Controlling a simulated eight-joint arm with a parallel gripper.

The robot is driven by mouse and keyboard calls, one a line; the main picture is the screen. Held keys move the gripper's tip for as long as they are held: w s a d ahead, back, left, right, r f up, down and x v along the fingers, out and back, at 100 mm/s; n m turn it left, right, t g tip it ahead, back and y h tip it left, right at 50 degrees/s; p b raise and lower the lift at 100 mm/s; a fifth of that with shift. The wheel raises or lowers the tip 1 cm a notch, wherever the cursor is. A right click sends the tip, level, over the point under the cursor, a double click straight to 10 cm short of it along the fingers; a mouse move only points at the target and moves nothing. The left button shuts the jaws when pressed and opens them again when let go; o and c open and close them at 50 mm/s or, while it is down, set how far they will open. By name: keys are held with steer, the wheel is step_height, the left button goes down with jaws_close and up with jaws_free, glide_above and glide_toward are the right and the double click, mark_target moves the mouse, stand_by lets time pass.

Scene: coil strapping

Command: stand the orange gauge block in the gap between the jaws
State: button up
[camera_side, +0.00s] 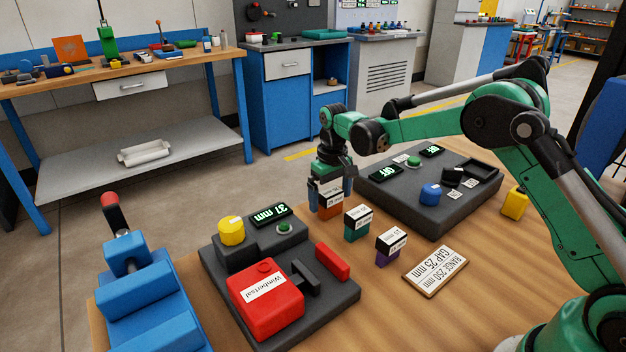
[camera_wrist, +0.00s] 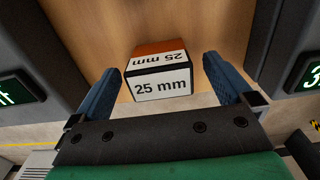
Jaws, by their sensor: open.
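The orange gauge block (camera_side: 330,211) stands on the wooden bench, with a dark top and white labels. In the wrist view the block (camera_wrist: 157,49) reads "25 mm". My gripper (camera_side: 331,196) is over it, pointing down, its blue fingers on either side. In the wrist view my gripper (camera_wrist: 161,70) is open, with a little room between the block and each finger. A blue vise (camera_side: 140,295) with two blue jaw blocks and a red-tipped handle is at the left. A red unit (camera_side: 266,300) with a black upright and red bar (camera_side: 332,262) sits on a dark base. Which jaws are meant is not clear.
A teal block (camera_side: 357,224) and a purple block (camera_side: 390,247) stand close to the right of the orange one. A plate (camera_side: 436,270) reads "GAP 25 mm". A dark console (camera_side: 430,208) lies behind. A display (camera_side: 270,215) reads "37 mm". Bare wood lies in front.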

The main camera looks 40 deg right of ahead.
mark_target(331, 191)
steer(key=shift+f, duration=1.15)
steer(key=c, duration=1.5)
steer(key=shift+r, duration=0.1)
step_height(331, 191, up, 19)
steer(key=s+a+f+m, duration=0.3)
steer(key=s+a+m, duration=0.3)
steer(key=m, duration=0.3)
steer(key=s+a+f+m, duration=0.4)
steer(key=s+a+m, duration=0.3)
steer(key=m, duration=0.2)
steer(key=shift+a, duration=0.3)
